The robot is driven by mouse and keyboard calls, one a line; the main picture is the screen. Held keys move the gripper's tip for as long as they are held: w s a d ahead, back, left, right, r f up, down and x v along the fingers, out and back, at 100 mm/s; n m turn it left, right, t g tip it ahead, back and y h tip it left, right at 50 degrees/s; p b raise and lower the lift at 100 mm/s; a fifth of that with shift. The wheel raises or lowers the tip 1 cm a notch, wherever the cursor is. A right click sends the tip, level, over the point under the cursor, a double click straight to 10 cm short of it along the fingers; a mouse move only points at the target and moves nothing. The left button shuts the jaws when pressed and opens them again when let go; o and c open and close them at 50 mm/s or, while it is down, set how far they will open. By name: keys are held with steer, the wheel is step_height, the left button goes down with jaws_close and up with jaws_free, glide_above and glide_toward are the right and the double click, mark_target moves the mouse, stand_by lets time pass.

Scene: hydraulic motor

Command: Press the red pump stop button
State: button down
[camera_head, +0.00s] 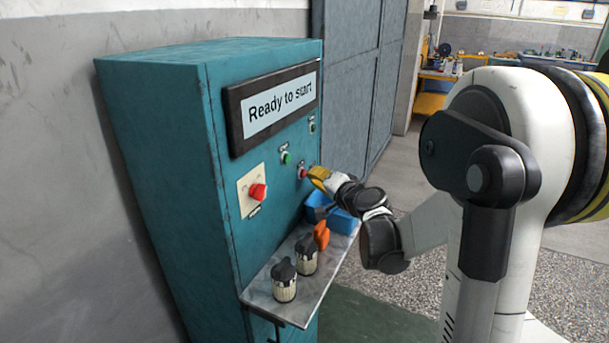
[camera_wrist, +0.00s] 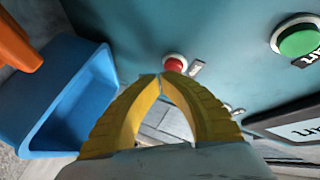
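The small red button (camera_head: 303,173) is on the front of the teal cabinet, right of the green button. In the wrist view, the red button (camera_wrist: 174,63) sits in a pale ring just beyond my fingertips, with a small label beside it. My gripper (camera_head: 311,175) has yellow fingers and points at the panel. In the wrist view my gripper (camera_wrist: 161,76) is shut, its tips together with nothing between them. The tips overlap the near edge of the button in the picture; I cannot tell whether they touch it.
The cabinet (camera_head: 165,150) has a display (camera_head: 280,103) reading "Ready to start". A green button (camera_head: 286,158) and a larger red knob (camera_head: 258,192) are nearby. Below, a metal shelf (camera_head: 300,310) holds a blue bin (camera_head: 343,222), an orange item (camera_head: 321,236) and two dark-topped containers (camera_head: 284,282).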

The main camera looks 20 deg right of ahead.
steer(key=shift+s+d, duration=0.25)
steer(key=shift+s, duration=0.1)
steer(key=shift+s+d, duration=0.8)
steer(key=shift+s, duration=0.2)
steer(key=shift+s+d, duration=0.75)
steer(key=shift+s, duration=0.25)
